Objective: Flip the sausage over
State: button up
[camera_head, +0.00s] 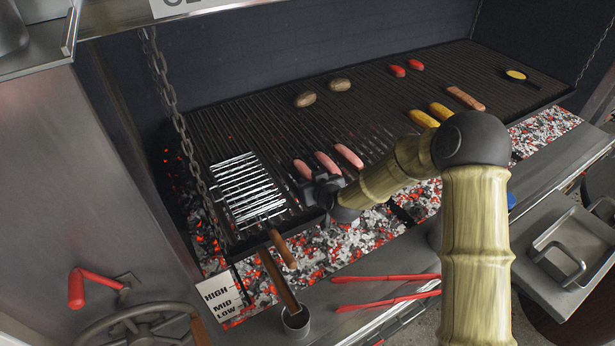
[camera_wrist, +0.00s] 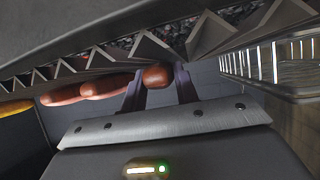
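Three pink sausages lie side by side on the front left of the grill grate: a left one (camera_head: 303,169), a middle one (camera_head: 327,162) and a right one (camera_head: 349,155). My gripper (camera_head: 322,186) is low at their near ends and partly hidden by its own wrist. In the wrist view, one sausage end (camera_wrist: 157,76) sits between the two purple fingers of my gripper (camera_wrist: 160,88). The fingers stand apart, close to its sides; whether they press on it cannot be told. More sausages (camera_wrist: 98,88) show left of the fingers.
A wire grill basket (camera_head: 245,187) with a wooden handle lies left of the sausages. Yellow corn cobs (camera_head: 423,118), red peppers (camera_head: 397,71) and potatoes (camera_head: 305,99) lie further off. Red tongs (camera_head: 385,278) rest on the front ledge. Glowing coals (camera_head: 300,262) lie below the grate.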

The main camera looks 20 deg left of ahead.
aim_at(309, 173)
jog(key=shift+r+p, duration=2.7)
jog(key=shift+r, duration=2.4)
jog(key=shift+c, duration=0.4)
jog(key=f+m+y+b, duration=0.1)
jog(key=m, duration=1)
jog(key=w+a+f+m+y+b, duration=0.1)
jog(key=m, duration=1.1)
jog(key=w+f+m+y+b, duration=0.1)
jog(key=m, duration=1)
jog(key=shift+a+f+m+t+y+b, duration=0.2)
jog(key=shift+f+m+t+y+b, duration=0.1)
jog(key=shift+m+b, duration=0.1)
jog(key=shift+f, duration=0.35)
